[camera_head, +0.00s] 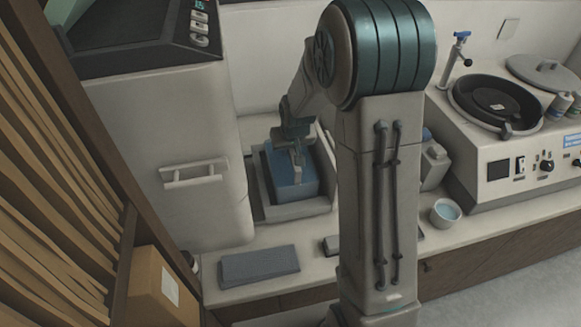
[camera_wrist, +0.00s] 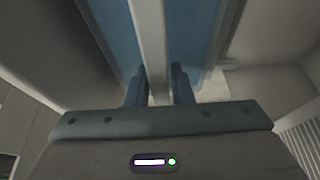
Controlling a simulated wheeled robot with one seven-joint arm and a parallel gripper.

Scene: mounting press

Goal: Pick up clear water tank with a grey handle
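The clear water tank (camera_head: 285,186) looks blue and box-shaped in the head view. It sits upright inside a pale, open-fronted housing on the counter. Its grey handle (camera_wrist: 150,35) runs as a light bar between my fingers in the wrist view, with the tank's blue body (camera_wrist: 198,35) on both sides of it.
A tall pale cabinet (camera_head: 165,140) stands close on the left. A grey folded cloth (camera_head: 258,266) lies in front on the counter. A white bowl (camera_head: 445,212) and a polishing machine (camera_head: 520,150) stand to the right. A cardboard box (camera_head: 160,290) is at lower left.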

